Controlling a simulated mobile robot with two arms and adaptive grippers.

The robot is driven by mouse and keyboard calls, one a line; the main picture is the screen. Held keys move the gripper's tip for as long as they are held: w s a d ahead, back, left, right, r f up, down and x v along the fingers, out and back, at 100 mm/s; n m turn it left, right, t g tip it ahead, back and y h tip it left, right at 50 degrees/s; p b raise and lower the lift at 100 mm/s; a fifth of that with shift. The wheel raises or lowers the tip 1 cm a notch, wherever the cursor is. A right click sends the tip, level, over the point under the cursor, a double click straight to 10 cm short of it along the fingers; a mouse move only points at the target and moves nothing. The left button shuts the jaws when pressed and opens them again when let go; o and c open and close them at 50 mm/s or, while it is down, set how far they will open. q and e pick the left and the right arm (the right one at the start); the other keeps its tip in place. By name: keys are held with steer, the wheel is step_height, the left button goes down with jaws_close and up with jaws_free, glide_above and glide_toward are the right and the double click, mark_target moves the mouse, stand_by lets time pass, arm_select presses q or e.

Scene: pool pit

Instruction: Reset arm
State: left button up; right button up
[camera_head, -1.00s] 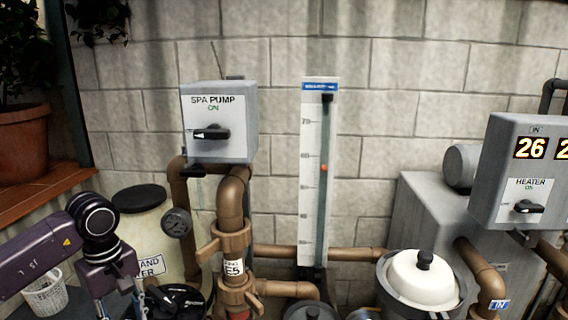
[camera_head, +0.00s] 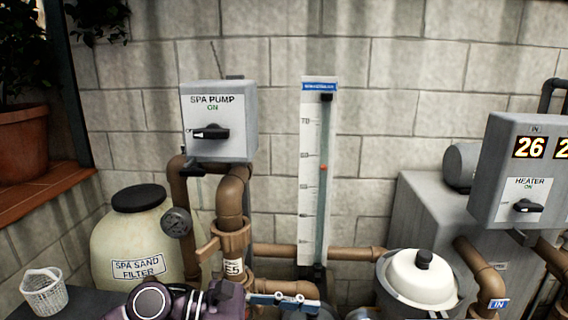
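My purple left arm (camera_head: 178,301) shows at the bottom edge, left of the middle, in front of the pipes. A small bluish bar with pale knobs (camera_head: 283,300) sits just right of its end; I cannot tell whether it is part of my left gripper. No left fingertips show clearly. My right arm and gripper are not in view.
The spa pump box (camera_head: 219,122) reads ON. The spa sand filter (camera_head: 137,240) and a white basket (camera_head: 44,291) stand at left. A flow gauge (camera_head: 312,180) is mid-wall. The heater panel (camera_head: 524,175) and a white-lidded pot (camera_head: 423,279) are at right.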

arm_select(q)
step_height(320, 180, up, 8)
steer(key=d+n+t+h, duration=0.2)
steer(key=n+t+h, duration=0.2)
steer(key=n, duration=0.3)
steer(key=w+a+r+n+t+y, duration=0.2)
steer(key=w+a+n+t+y, duration=0.45)
steer(key=n+t, duration=0.85)
steer(key=s+a+f+n+g+y, duration=0.25)
steer(key=a+f+n+y, duration=0.35)
steer(key=a+f+n, duration=0.45)
steer(key=s+a+f+n+g+y, duration=0.1)
steer(key=a+f+n+g+y, duration=0.45)
steer(key=f+n, duration=0.7)
steer(key=s+a+f+n+g, duration=0.1)
steer(key=s+f+n+g, duration=0.2)
steer(key=s+f, duration=0.35)
steer(key=s+a+f+n+g+y, duration=0.1)
steer(key=s+f+n+g, duration=0.25)
steer(key=s, duration=0.65)
steer(key=s+a+f+n+g, duration=0.25)
steer(key=s+f, duration=0.25)
steer(key=s, duration=0.3)
step_height(320, 180, down, 25)
steer(key=m+g, duration=0.1)
steer(key=s+a+f+g, duration=0.1)
steer(key=s+a+f, duration=0.1)
steer(key=s+f, duration=1.5)
steer(key=shift+s+g, duration=0.3)
steer(key=shift+s, duration=0.45)
